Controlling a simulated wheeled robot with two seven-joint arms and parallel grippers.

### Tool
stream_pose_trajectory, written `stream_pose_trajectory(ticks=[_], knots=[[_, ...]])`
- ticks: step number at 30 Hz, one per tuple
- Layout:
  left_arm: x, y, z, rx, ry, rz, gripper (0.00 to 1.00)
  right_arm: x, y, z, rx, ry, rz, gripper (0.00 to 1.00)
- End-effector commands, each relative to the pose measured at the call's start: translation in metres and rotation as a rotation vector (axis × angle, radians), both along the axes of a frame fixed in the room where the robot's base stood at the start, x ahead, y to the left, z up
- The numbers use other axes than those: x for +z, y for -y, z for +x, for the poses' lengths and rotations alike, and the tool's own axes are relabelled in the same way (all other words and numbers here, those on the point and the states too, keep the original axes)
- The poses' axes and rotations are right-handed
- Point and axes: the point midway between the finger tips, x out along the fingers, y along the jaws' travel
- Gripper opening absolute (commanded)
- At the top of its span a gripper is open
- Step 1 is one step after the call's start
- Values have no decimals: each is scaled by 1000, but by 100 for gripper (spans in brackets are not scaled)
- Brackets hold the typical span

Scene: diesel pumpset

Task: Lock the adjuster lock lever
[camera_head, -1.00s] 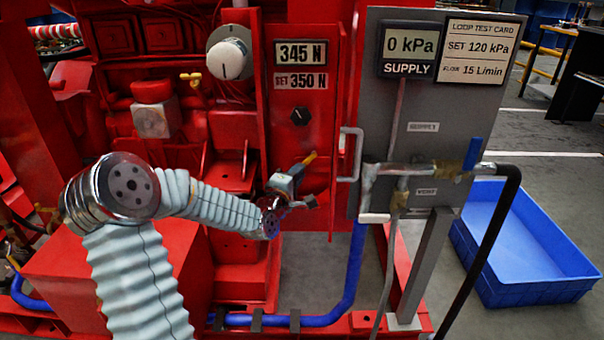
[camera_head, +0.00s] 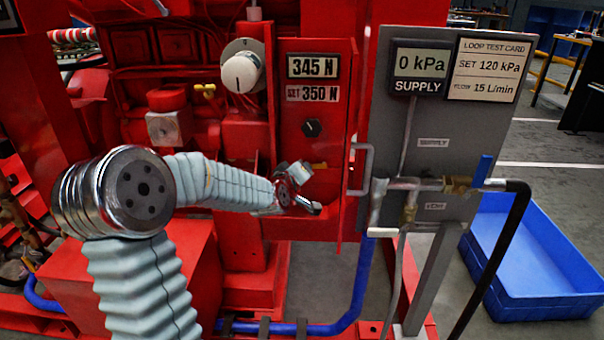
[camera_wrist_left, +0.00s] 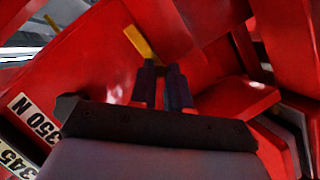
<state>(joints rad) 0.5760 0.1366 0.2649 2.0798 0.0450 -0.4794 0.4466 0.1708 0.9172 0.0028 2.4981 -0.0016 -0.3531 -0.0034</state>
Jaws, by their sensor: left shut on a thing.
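The adjuster lock lever (camera_head: 320,166) has a yellow handle and sits low on the red panel, below the black knob (camera_head: 312,128). In the head view its handle is about level, and the rest is hidden behind my left wrist. In the wrist view the lever (camera_wrist_left: 138,42) slants down to the tips of my left gripper (camera_wrist_left: 163,66). The two dark fingers are close together, shut on the lever at its lower end; the exact contact is hard to see. My right gripper is not in view.
The panel shows 345 N (camera_head: 313,66) above SET 350 N. A door handle (camera_head: 362,170) and the grey supply board (camera_head: 425,130) with pipes stand close on the right. A white dial (camera_head: 241,72) is up left. A blue crate (camera_head: 535,308) lies on the floor at right.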

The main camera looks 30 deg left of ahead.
Motion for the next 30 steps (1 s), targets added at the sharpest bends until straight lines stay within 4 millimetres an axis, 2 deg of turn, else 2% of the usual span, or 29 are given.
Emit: stream_pose_trajectory(ticks=[19, 20, 24, 25, 30], knots=[[4, 1, 1, -2, -26, 45, 0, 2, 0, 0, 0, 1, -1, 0], [4, 1, 1, -2, -26, 45, 18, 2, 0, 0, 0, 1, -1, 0], [4, 1, 1, -2, -26, 45, 39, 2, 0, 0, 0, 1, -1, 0], [4, 1, 1, -2, -26, 45, 42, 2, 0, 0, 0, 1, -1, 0], [3, 1, 0, -1, -26, 44, 42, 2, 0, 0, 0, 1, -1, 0]])
